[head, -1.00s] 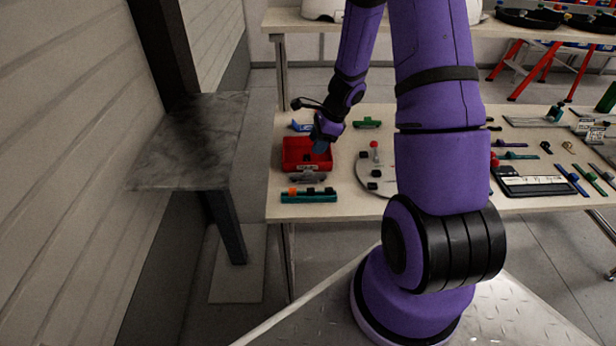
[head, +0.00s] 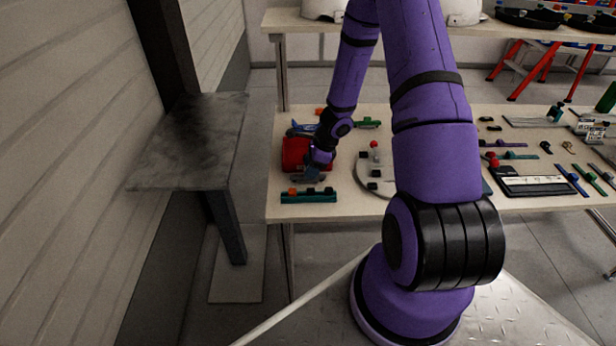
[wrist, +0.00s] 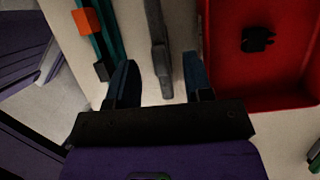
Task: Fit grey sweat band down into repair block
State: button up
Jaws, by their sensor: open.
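A long grey bar that looks like the grey sweat band (wrist: 156,22) lies on the table, between the red tray and a teal bar in the wrist view. My gripper (wrist: 160,60) is open, with one dark blue finger on each side of the grey bar's near end. Gaps show between the bar and both fingers, and I cannot tell the height above it. In the head view my gripper (head: 311,172) is at the front edge of the red tray, and it partly hides the grey bar. I cannot tell which piece is the repair block.
The red tray (wrist: 221,88) stands just right of my gripper, with a small black piece (wrist: 257,39) inside. The teal bar (wrist: 107,52) with orange and black blocks lies to the left. A round grey plate (head: 362,180) with a red knob (head: 374,144) stands further right.

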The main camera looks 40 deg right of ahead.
jog(key=shift+x, duration=1.3)
grip_shut()
jog(key=shift+r, duration=0.15)
